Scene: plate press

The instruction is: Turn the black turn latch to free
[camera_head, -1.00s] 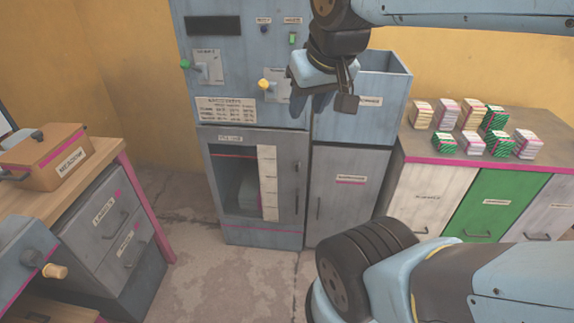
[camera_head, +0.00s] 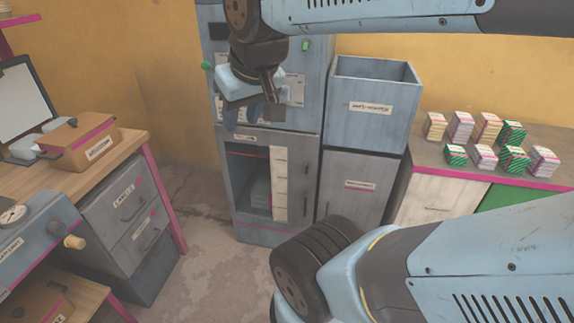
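My gripper (camera_head: 250,108) hangs from the upper arm in front of the blue-grey cabinet machine (camera_head: 310,95), over its lower panel. I cannot tell how far apart its dark fingers are, or whether they touch anything. I cannot make out a black turn latch with certainty. The gripper and arm cover much of the machine's panel, where a green knob (camera_head: 207,66) shows at the left edge. At the lower left, a blue-grey unit (camera_head: 30,255) carries a yellow-tipped knob (camera_head: 75,242) and a round gauge (camera_head: 12,215).
An open blue bin (camera_head: 372,115) stands right of the machine. Several paper stacks (camera_head: 485,155) lie on the right counter. A brown box (camera_head: 80,145) sits on the left bench (camera_head: 135,145). Floor (camera_head: 200,215) is free between bench and machine. My lower arm part fills the lower right.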

